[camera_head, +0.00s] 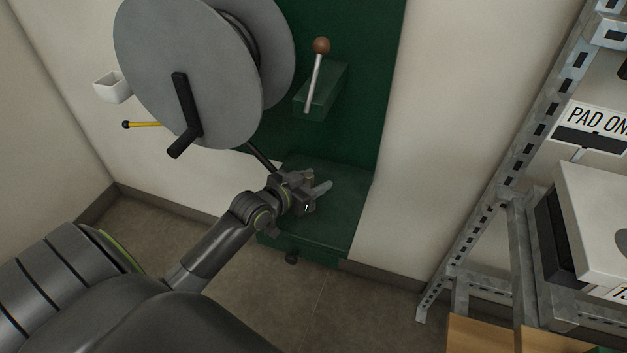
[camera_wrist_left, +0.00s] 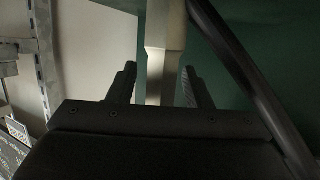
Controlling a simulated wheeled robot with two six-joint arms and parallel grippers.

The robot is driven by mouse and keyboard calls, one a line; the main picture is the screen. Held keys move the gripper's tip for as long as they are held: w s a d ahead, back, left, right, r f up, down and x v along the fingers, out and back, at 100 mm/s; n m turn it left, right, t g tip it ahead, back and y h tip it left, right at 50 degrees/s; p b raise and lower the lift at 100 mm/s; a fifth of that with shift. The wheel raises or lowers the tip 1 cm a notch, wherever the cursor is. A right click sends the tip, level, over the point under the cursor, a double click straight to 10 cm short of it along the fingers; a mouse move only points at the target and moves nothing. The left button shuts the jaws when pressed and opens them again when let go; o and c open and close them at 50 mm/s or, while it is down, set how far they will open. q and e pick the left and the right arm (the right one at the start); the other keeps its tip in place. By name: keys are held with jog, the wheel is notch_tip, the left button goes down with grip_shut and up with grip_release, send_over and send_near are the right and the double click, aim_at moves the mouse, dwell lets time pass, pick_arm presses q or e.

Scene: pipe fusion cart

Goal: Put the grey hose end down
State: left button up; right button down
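The grey hose end (camera_head: 322,188) shows just past my left gripper, over the green shelf (camera_head: 336,222) at the foot of the green panel. My left gripper (camera_head: 309,190) is low over this shelf. In the left wrist view the grey hose end (camera_wrist_left: 165,45) stands between the two fingers of my left gripper (camera_wrist_left: 160,85), with a visible gap on each side, so the fingers are open around it. I cannot tell whether the hose end fully rests on the shelf. My right gripper is not in view.
A large grey reel (camera_head: 190,70) with a black crank hangs above left. A dark hose (camera_head: 261,156) runs from it toward my gripper, and passes beside the fingers in the wrist view. A brown-knobbed lever (camera_head: 316,75) is above the shelf. A metal rack (camera_head: 500,150) stands at right.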

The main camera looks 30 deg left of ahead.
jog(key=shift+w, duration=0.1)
pick_arm(q)
jog(key=shift+r, duration=0.25)
jog(key=p+v, duration=0.2)
jog(key=v, duration=1)
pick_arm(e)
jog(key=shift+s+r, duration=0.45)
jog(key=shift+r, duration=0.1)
pick_arm(q)
jog(key=shift+f, duration=0.1)
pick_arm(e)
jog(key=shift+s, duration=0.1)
